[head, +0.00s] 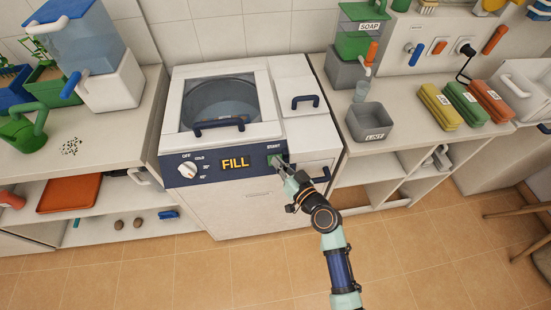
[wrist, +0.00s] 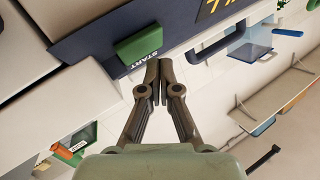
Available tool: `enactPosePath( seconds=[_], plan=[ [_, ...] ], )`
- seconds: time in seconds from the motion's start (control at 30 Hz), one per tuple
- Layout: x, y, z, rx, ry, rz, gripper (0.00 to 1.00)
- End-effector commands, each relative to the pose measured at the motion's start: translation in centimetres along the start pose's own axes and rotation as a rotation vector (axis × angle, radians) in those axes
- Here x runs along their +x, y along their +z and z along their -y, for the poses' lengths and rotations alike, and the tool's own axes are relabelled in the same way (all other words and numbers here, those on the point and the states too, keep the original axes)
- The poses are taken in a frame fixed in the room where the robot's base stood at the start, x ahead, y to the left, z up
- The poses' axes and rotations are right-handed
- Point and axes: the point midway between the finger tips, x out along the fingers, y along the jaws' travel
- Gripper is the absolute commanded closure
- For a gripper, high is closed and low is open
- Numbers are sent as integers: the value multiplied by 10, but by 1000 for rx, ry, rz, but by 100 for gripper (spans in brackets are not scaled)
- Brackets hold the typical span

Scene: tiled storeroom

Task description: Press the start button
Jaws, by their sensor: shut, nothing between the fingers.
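The washing machine (head: 236,200) has a dark blue front panel with a yellow FILL display (head: 235,163) and a white dial (head: 187,170) at its left. The green start button (wrist: 139,45) is at the panel's right end, with the word START beside it; in the head view my gripper partly covers it. My gripper (wrist: 158,64) is shut and empty. Its fingertips are close to the button, beside the START label in the wrist view. I cannot tell whether they touch the panel; they do not overlap the button's green face in the wrist view.
A blue handle (head: 219,124) crosses the front of the washer's lid. A drawer with a dark handle (head: 322,175) is just right of my gripper. A grey LINT bin (head: 371,125) and folded cloths (head: 440,106) stand on the right counter. The floor in front is clear.

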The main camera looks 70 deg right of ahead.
Motion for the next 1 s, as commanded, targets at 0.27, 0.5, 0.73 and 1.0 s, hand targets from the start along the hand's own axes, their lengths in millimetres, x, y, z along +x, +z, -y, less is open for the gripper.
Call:
enactPosePath(
  seconds=[0.27, 0.5, 0.73, 1.0],
  plan=[
    [-4, -4, 3, 0, 0, 0, 100],
    [-21, -17, 16, 0, 1, 1, 100],
    [-34, -26, 25, -1, 0, -1, 100],
    [-35, -25, 25, -1, 0, -1, 100]
  ],
)
